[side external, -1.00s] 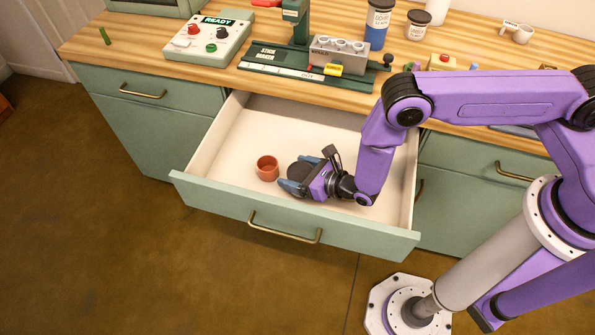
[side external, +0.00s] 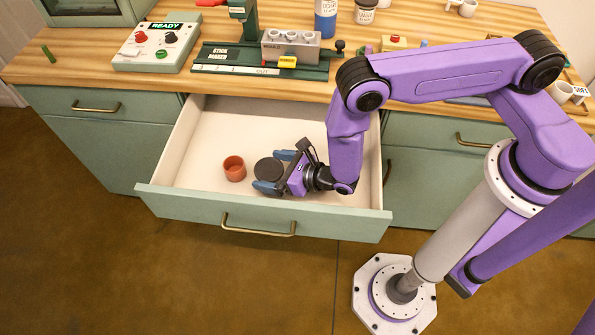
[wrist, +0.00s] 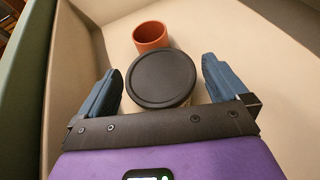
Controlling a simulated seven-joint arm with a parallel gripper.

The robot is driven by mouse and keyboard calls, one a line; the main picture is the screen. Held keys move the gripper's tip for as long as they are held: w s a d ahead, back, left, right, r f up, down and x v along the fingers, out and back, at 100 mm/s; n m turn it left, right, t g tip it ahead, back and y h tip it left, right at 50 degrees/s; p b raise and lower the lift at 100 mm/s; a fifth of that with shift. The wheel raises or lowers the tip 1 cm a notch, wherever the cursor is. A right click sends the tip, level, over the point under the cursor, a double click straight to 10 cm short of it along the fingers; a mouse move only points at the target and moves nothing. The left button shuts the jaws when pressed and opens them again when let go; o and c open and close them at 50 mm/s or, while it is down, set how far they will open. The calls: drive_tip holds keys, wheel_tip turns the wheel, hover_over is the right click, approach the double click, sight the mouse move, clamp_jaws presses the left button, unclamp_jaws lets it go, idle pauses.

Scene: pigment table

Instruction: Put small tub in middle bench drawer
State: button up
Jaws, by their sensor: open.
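The small tub (side external: 268,169) has a round dark lid and stands upright inside the pulled-out middle drawer (side external: 190,205). In the wrist view the tub (wrist: 162,78) shows its black lid and a thin strip of pale side below it. My gripper (side external: 269,171) is low in the drawer, to the right of the tub, with its blue fingers spread. In the wrist view my gripper (wrist: 162,85) has one finger on each side of the tub, with visible gaps between fingers and lid. The tub appears to rest on the drawer floor.
A terracotta cup (side external: 234,168) stands in the drawer just left of the tub. The drawer's far-left floor is bare. The bench top above holds a control box (side external: 156,46) and a green stick maker (side external: 250,60). Closed drawers flank the open one.

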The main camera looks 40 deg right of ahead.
drive_tip(key=v, duration=0.9)
drive_tip(key=w+d+r+m+h, duration=0.2)
drive_tip(key=d+r+m+h, duration=0.45)
drive_tip(key=r, duration=0.35)
drive_tip(key=w+d+r+m+h, duration=0.1)
drive_tip(key=d+r+m+h, duration=0.6)
drive_tip(key=r, duration=0.3)
drive_tip(key=s+d+r+m+g, duration=0.4)
drive_tip(key=s+d+m+g, duration=0.2)
drive_tip(key=s+m, duration=0.2)
drive_tip(key=s+r+m+g+y, duration=0.4)
drive_tip(key=s+m+y, duration=0.3)
drive_tip(key=s, duration=0.6)
drive_tip(key=shift+a+g+y, duration=0.45)
drive_tip(key=shift+g, duration=0.45)
drive_tip(key=shift+w+r, duration=0.1)
